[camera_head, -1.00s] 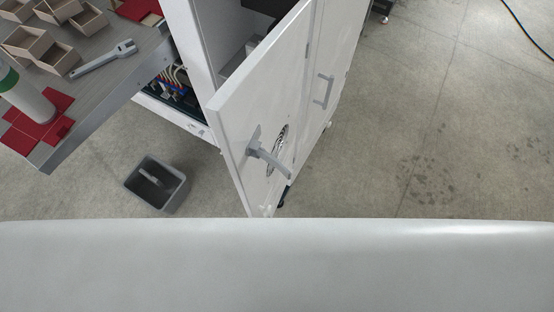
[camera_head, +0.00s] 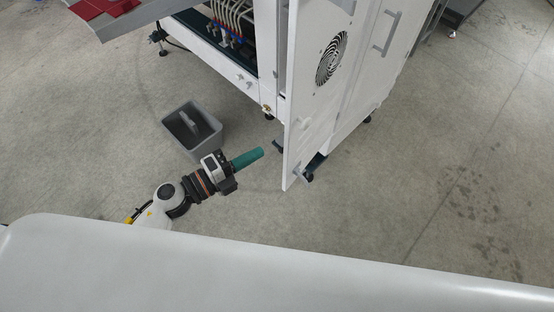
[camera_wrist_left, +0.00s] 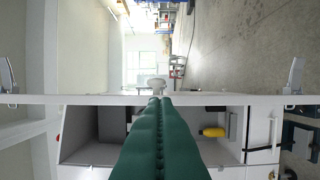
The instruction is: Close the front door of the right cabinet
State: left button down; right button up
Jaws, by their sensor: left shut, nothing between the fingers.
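The right cabinet's front door (camera_head: 318,110) is a white panel with a round vent grille, standing open and seen at a steep angle. A small grey handle (camera_head: 302,176) sits near its lower end. In the left wrist view the door (camera_wrist_left: 80,100) crosses as a thin pale band, with a handle near each end. My left gripper (camera_head: 260,152) has green fingers, is shut and empty, and points at the door's free side. A gap shows between them in the head view. In the left wrist view the green fingertips (camera_wrist_left: 160,102) overlap the band; contact cannot be told. My right gripper is not in view.
The cabinet's open inside (camera_wrist_left: 200,130) shows grey compartments and a yellow item. A grey bin (camera_head: 193,130) stands on the floor close behind my left gripper. A table corner (camera_head: 130,22) with red pieces is at upper left. Floor at right is clear.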

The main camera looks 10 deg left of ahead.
aim_at(288, 134)
pick_arm(q)
jog(key=p+x, duration=0.1)
jog(key=x, duration=0.8)
jog(key=shift+w+r+p, duration=0.1)
jog(key=shift+w+p, duration=0.05)
jog(key=shift+p, duration=0.15)
jog(key=shift+w+d, duration=0.35)
jog(key=shift+w, duration=0.05)
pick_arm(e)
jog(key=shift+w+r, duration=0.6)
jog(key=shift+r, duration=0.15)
